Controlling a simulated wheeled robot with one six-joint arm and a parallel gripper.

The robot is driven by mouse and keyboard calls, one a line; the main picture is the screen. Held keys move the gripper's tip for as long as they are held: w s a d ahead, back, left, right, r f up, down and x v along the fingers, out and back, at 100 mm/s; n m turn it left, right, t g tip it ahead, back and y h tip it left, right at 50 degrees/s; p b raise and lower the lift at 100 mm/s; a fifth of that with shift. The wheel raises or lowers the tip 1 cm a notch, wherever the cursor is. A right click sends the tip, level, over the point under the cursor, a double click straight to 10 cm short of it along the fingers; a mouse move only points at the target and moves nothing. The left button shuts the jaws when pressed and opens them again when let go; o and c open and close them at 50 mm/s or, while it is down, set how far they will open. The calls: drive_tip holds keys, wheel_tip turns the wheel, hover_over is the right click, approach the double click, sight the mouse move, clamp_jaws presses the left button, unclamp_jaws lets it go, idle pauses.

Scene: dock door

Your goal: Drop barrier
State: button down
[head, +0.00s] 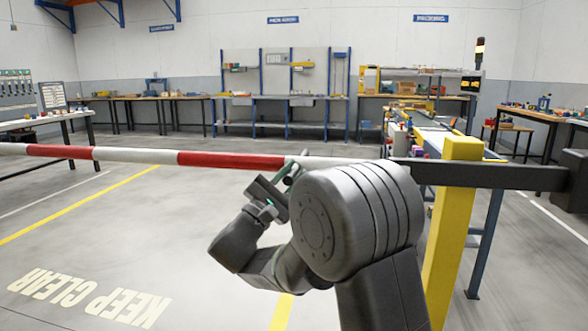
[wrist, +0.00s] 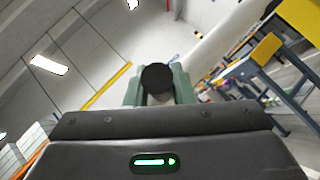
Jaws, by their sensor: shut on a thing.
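The barrier (head: 232,160) is a red and white striped pole. It lies about level across the head view, from the left edge to a dark beam (head: 470,173) at the yellow post (head: 452,230). My gripper (head: 291,172) is at the pole's near side, left of the post. In the wrist view its green fingers are shut on a round black grip (wrist: 157,79). The white pole (wrist: 232,42) runs just beyond it. My arm hides part of the pole and how the grip joins it.
A dark block (head: 573,181) sits at the beam's right end. The floor below the pole is open, with yellow lines and KEEP CLEAR lettering (head: 90,296). Workbenches (head: 280,98) line the back wall, and a conveyor (head: 430,132) stands behind the post.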

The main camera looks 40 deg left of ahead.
drive_tip(key=shift+a+f, duration=0.1)
drive_tip(key=shift+f, duration=0.6)
drive_tip(key=c, duration=1.3)
unclamp_jaws()
drive_tip(key=shift+a, duration=0.1)
drive_tip(key=shift+o, duration=0.2)
drive_tip(key=shift+s, duration=0.1)
drive_tip(key=shift+s, duration=0.2)
drive_tip(key=p+v, duration=0.1)
drive_tip(key=v, duration=1.2)
drive_tip(key=shift+f+p, duration=0.15)
drive_tip(key=shift+p, duration=0.25)
drive_tip(key=shift+s, duration=0.1)
